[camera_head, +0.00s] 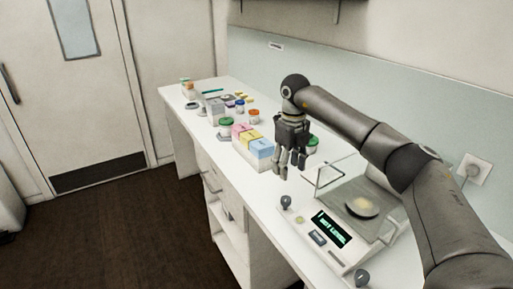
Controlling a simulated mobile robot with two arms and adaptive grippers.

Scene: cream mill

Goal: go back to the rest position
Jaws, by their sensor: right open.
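My right arm reaches in from the right over the white bench (259,202). Its gripper (291,172) points down, open and empty, above the bench between a box of coloured packs and a balance. The balance (336,255) is at the front right, with a lit green display reading what looks like "NOT LEVEL". A round dish (362,207) with pale material sits on its pan. My left gripper is not in view.
A white box with pink, yellow and blue sections (254,152) stands left of the gripper. A green-lidded jar (312,145) is just behind it. Several small jars (240,106) stand farther back. A wall socket (473,170) is at right; open floor (110,230) lies left.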

